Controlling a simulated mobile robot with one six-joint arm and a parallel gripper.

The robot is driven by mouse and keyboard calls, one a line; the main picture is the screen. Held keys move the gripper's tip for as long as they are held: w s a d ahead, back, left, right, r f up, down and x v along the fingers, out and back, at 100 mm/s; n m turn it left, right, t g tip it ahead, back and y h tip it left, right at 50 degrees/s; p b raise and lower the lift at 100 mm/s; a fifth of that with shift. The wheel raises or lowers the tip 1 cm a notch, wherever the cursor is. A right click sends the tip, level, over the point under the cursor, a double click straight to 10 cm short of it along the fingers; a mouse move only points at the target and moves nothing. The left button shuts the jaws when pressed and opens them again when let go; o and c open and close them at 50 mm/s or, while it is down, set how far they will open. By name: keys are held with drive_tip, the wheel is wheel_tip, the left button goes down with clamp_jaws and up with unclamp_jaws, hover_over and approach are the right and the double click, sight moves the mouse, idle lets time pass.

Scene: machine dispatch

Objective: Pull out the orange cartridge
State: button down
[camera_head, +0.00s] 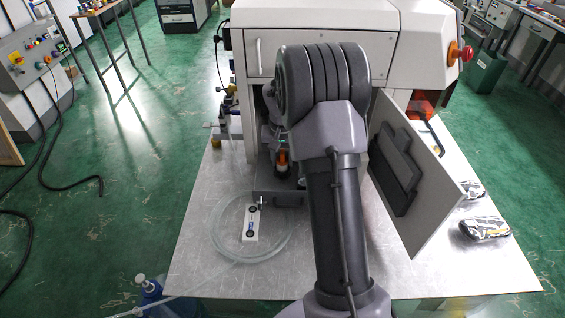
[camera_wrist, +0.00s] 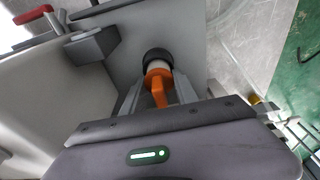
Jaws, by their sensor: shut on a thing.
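The orange cartridge (camera_wrist: 160,90) shows in the wrist view, with a white band and a black round end. My gripper (camera_wrist: 157,82) has a finger on each side of it and is shut on it. In the head view an orange part of the cartridge (camera_head: 283,156) shows in the machine's open front, above a dark round base. My arm hides much of the gripper and the machine interior there. I cannot tell whether the cartridge is still seated.
The white machine (camera_head: 420,45) stands over a metal table (camera_head: 200,265). Its open door (camera_head: 425,200) juts out right of my arm. Dark patterned objects (camera_head: 485,229) lie at right.

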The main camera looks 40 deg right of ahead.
drive_tip(key=shift+r+p, duration=2.85)
drive_tip(key=shift+r, duration=0.95)
